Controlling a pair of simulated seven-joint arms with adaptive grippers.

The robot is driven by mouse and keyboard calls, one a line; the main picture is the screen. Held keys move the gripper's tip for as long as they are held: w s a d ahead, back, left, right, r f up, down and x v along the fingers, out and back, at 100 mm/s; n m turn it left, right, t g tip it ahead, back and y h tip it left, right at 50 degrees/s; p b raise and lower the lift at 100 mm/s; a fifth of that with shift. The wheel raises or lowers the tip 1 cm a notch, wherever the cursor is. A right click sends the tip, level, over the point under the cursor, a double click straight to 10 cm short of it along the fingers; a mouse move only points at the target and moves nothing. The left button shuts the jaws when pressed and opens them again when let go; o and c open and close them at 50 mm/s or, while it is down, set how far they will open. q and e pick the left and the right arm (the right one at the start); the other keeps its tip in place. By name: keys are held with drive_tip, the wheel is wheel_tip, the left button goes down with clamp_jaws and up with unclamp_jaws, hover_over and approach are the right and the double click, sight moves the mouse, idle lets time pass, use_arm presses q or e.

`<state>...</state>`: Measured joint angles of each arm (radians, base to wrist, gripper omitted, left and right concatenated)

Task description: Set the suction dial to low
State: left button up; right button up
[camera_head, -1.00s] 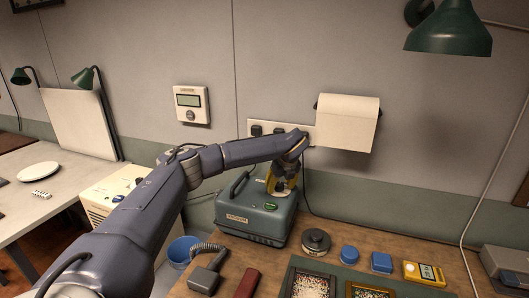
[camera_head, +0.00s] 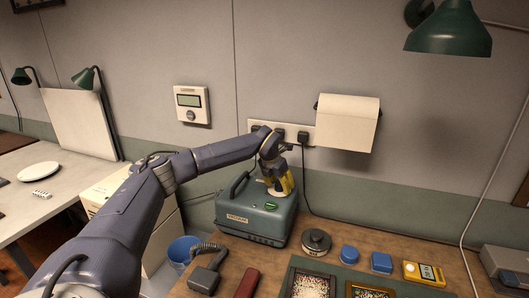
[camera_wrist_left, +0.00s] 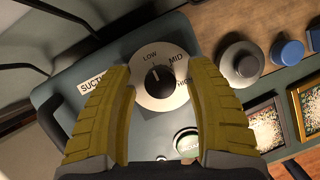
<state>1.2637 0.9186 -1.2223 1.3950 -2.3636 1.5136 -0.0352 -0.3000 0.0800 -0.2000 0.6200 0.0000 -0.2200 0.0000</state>
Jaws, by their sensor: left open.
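The teal-grey vacuum box (camera_head: 262,222) stands on the wooden bench. Its suction dial shows in the left wrist view as a round white plate (camera_wrist_left: 146,97) with a black knob (camera_wrist_left: 160,74) at its middle. LOW, MID and HIGH are printed around the plate, and a SUCTION label (camera_wrist_left: 92,84) is beside it. The exact setting of the knob is hard to read. My left gripper (camera_head: 280,192) is above the box top, its yellow fingers open on either side of the dial in the left wrist view (camera_wrist_left: 161,74). They hold nothing. My right gripper is not in view.
A green vacuum button (camera_wrist_left: 187,142) is near the dial. A black handle (camera_head: 237,185) rises at the box's left. A grey round item (camera_head: 316,241), blue pieces (camera_head: 349,254) and framed pictures (camera_head: 312,284) lie to the right.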

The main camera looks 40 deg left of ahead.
use_arm(q)
drive_tip(key=m+h, duration=0.1)
drive_tip(key=m, duration=0.1)
drive_tip(key=m+h, duration=0.1)
drive_tip(key=m, duration=0.2)
drive_tip(key=shift+m+g, duration=0.3)
drive_tip(key=m, duration=0.2)
drive_tip(key=m+g+h, duration=0.1)
drive_tip(key=m, duration=0.2)
drive_tip(key=shift+h, duration=0.3)
drive_tip(key=shift+r+m+g, duration=0.1)
drive_tip(key=shift+m+g, duration=0.2)
drive_tip(key=v, duration=1.5)
drive_tip(key=shift+a, duration=0.1)
